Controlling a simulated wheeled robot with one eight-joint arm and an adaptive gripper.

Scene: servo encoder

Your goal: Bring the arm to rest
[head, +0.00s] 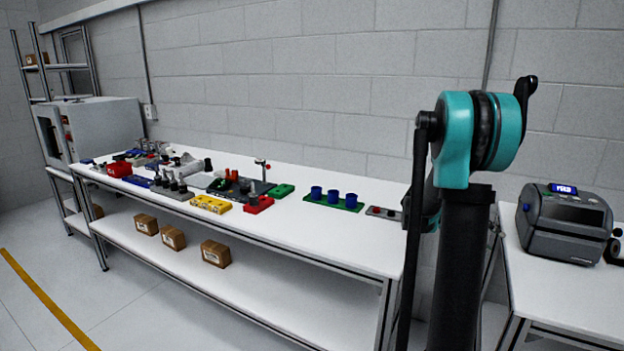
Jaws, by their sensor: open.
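My arm stands upright at the right of the head view, with a black column link and a teal joint (455,140) at its top. A short black part (530,95) sticks up at the right of the joint. The rest of the arm is hidden behind the joint and link. I do not see my gripper or its fingers in this view.
A long white workbench (340,235) along the wall holds several coloured fixtures, including a green tray (345,207) with blue cups. A dark label printer (563,225) sits on a second table at right. Cardboard boxes (215,253) lie on the lower shelf. Floor at left is clear.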

